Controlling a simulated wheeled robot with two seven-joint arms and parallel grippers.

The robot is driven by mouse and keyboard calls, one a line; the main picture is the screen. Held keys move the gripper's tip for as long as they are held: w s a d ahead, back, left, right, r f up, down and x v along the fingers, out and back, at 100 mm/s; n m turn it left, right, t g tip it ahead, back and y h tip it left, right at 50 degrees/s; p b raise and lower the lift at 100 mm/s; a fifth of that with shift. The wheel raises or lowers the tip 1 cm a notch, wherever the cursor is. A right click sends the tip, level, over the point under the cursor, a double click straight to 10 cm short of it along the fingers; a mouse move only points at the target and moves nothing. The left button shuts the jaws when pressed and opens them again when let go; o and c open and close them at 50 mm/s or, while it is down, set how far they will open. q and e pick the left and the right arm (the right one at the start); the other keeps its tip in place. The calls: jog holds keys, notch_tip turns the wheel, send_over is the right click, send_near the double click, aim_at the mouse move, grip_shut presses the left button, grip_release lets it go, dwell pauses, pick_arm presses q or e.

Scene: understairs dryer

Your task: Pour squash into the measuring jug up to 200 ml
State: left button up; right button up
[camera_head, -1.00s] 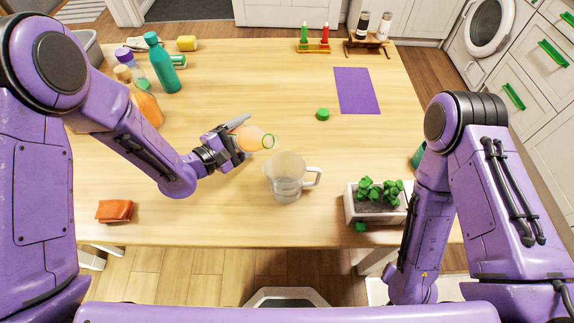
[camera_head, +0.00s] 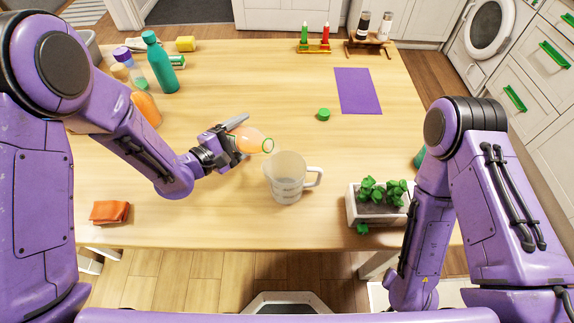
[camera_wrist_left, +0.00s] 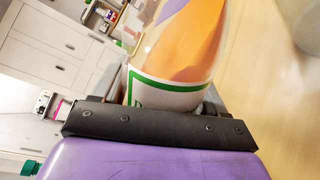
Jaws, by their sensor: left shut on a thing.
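My left gripper (camera_head: 229,146) is shut on a clear bottle of orange squash (camera_head: 249,140), held tilted near horizontal with its open mouth toward the right. The bottle (camera_wrist_left: 188,45) fills the middle of the left wrist view, its white and green label at the jaws. The clear measuring jug (camera_head: 286,181) stands upright on the table, its handle to the right. The bottle's mouth is above and a little left of the jug's rim. I see no stream and no orange liquid in the jug. A green cap (camera_head: 323,114) lies on the table. My right gripper is not in view.
The wooden table (camera_head: 220,215) is clear around the jug. A planter (camera_head: 377,218) stands to its right. A teal bottle (camera_head: 163,68) and other bottles are at the back left. An orange cloth (camera_head: 110,212) lies at front left, a purple mat (camera_head: 357,91) at back right.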

aim_at(237, 128)
pick_arm(q)
jog(key=shift+w+a+r+m+b, duration=0.1)
jog(key=shift+w+r+m+b, duration=0.1)
jog(key=shift+r+m, duration=0.2)
jog(key=shift+w+a+r+m+b, duration=0.1)
jog(key=shift+r+m+b, duration=0.1)
jog(key=shift+r+m, duration=0.15)
dwell(0.6)
jog(key=shift+s+d+r+m+y+p, duration=0.2)
jog(key=shift+r+m+p, duration=0.2)
jog(key=shift+r+p, duration=0.2)
jog(key=shift+s+d+r+m+y+p, duration=0.1)
jog(key=shift+s+r+m+y+p, duration=0.1)
jog(key=shift+r+m+p, duration=0.25)
dwell(0.4)
jog(key=shift+r+m+t+p, duration=0.3)
jog(key=shift+r+m+p, duration=0.3)
jog(key=shift+r+p, duration=0.3)
dwell(3.1)
